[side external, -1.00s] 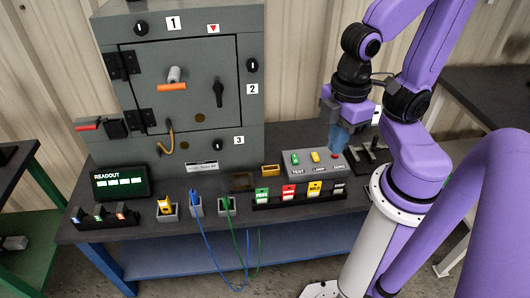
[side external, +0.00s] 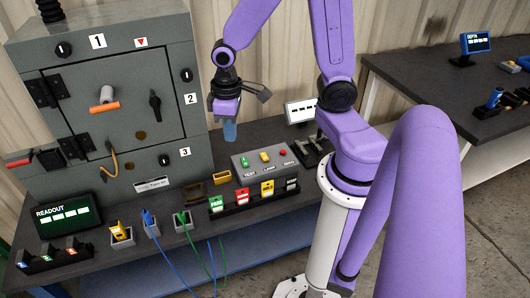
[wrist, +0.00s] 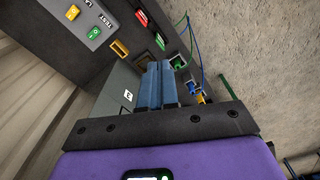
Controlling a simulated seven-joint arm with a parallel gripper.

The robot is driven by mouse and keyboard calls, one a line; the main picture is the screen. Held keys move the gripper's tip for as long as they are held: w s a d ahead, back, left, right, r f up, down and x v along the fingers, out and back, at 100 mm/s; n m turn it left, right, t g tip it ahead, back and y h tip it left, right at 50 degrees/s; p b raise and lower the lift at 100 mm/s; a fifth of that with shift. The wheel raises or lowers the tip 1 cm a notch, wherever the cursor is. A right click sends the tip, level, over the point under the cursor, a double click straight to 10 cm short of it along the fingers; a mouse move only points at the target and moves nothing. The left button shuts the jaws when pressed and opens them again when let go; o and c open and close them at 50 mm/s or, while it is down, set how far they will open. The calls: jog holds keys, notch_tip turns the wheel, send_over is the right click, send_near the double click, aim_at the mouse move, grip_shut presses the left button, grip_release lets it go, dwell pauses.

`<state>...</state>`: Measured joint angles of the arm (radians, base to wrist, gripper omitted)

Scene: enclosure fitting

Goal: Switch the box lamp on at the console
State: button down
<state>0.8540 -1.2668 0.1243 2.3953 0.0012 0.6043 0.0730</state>
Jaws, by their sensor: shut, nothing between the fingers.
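The grey console (side external: 272,174) stands on the bench. It carries a green TEST switch (side external: 245,161), a yellow LAMP switch (side external: 265,157) and a red ZERO switch (side external: 283,153) in a row. In the wrist view the green switch (wrist: 95,33) and yellow switch (wrist: 72,13) show at upper left. My gripper (side external: 230,138) has its blue fingers shut and empty, raised behind the console's left end, apart from the switches. In the wrist view the fingers (wrist: 156,84) lie side by side. The grey box (side external: 118,100) has its door shut; I cannot make out a lit lamp on it.
Several coloured plugs and cards, including a green PASS card (side external: 216,203), line the front. A yellow-rimmed holder (side external: 222,177) sits left of the console. Levers (side external: 313,147) and a small white display (side external: 300,111) stand to its right.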

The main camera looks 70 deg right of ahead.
jog(key=w+d+f+m, duration=0.3)
jog(key=w+d+f, duration=0.1)
jog(key=d, duration=0.2)
jog(key=m, duration=1)
send_over(265, 158)
notch_tip(265, 158, down, 11)
jog(key=shift+f, duration=0.15)
notch_tip(265, 158, down, 14)
